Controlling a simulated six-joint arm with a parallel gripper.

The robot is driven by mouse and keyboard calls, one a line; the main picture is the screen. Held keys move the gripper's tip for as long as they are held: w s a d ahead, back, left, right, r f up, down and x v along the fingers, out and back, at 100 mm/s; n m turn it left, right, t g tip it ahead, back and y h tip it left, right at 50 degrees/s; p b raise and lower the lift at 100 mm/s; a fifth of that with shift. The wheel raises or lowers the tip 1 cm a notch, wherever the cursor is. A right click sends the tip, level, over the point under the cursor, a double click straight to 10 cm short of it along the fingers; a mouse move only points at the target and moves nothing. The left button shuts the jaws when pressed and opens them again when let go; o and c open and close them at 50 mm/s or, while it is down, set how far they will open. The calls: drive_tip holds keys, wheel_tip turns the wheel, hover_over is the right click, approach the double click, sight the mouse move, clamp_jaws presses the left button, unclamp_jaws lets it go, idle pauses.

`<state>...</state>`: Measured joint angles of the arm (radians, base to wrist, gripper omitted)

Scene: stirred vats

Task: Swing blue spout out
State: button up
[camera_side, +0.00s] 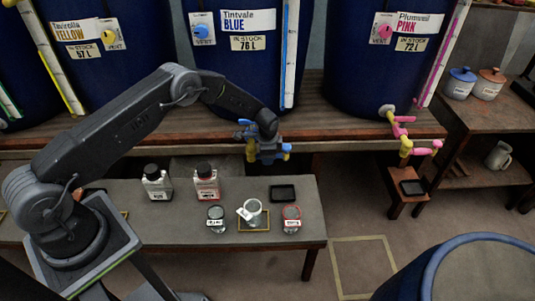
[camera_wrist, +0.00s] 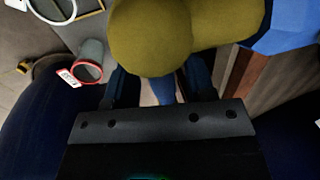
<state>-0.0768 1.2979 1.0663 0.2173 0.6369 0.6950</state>
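The blue spout (camera_side: 244,134) is on the front of the Tintvale BLUE vat (camera_side: 235,75), with blue and yellow parts around my gripper (camera_side: 268,150). The gripper hides much of it in the side view. In the wrist view, a large rounded olive-yellow part (camera_wrist: 150,38) fills the upper middle, with a blue part (camera_wrist: 287,25) at its right. My gripper's two fingers (camera_wrist: 161,85) stand apart below the yellow part. A narrow blue piece shows between them; I cannot tell whether they touch it.
A grey bench (camera_side: 110,200) below holds two bottles, several small cups and a black tray (camera_side: 283,193). The yellow vat (camera_side: 100,70) stands left and the pink vat (camera_side: 385,75) right. The pink spout (camera_side: 405,135) is clear of my arm. A blue-rimmed barrel (camera_side: 432,270) stands front right.

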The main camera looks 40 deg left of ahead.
clamp_jaws()
idle(0.5)
drive_tip(key=s+m+h, duration=0.3)
drive_tip(key=s+m, duration=0.5)
drive_tip(key=m, duration=0.9)
drive_tip(key=shift+m, duration=0.4)
drive_tip(key=shift+a, duration=0.15)
drive_tip(key=shift+o, duration=0.6)
unclamp_jaws()
